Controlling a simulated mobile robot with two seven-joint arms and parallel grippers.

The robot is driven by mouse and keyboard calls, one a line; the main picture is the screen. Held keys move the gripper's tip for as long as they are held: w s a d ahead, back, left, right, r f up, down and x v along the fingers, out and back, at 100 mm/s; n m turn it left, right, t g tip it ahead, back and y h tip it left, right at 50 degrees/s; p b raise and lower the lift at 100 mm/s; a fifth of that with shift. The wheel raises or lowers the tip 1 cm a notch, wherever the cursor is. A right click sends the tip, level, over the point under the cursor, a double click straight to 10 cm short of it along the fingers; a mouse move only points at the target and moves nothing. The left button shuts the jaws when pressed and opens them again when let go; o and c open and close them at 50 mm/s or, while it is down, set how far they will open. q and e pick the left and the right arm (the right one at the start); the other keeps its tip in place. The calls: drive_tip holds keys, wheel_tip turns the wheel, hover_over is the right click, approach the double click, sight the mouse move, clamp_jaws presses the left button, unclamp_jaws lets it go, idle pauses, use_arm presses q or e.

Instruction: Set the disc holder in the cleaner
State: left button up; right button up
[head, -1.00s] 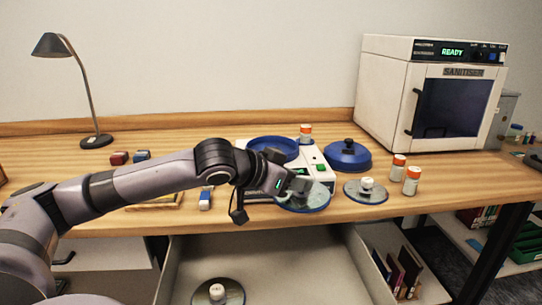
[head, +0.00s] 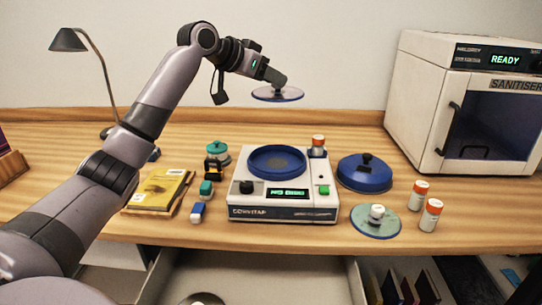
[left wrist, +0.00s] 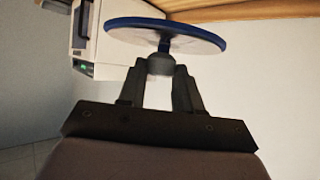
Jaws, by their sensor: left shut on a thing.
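The disc holder (head: 277,95), a thin round plate with a blue rim, hangs flat in the air under my left gripper (head: 279,82). In the left wrist view my left gripper (left wrist: 160,72) is shut on the disc holder's grey knob, and the blue-rimmed plate (left wrist: 165,31) lies beyond it. The cleaner (head: 283,205) appears to be the white box with a green display and a round, open blue basin (head: 277,160). The disc holder is above and apart from it. My right gripper is not in view.
A blue lid (head: 365,175) with a black knob and another disc (head: 362,222) with a white knob lie right of the cleaner. Orange-capped bottles (head: 418,195) stand nearby. A sanitiser (head: 470,110) stands at the right. A yellow book (head: 158,192) lies left. An open drawer is below.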

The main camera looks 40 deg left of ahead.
use_arm(q)
drive_tip(key=shift+w+r, duration=0.15)
drive_tip(key=shift+r, duration=0.25)
drive_tip(key=shift+a+f, duration=0.1)
drive_tip(key=shift+f+b, duration=0.55)
drive_tip(key=shift+f, duration=9.3)
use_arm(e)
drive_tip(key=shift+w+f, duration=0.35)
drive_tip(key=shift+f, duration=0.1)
use_arm(q)
drive_tip(key=shift+f, duration=0.1)
drive_tip(key=o, duration=1)
drive_tip(key=shift+o, duration=0.2)
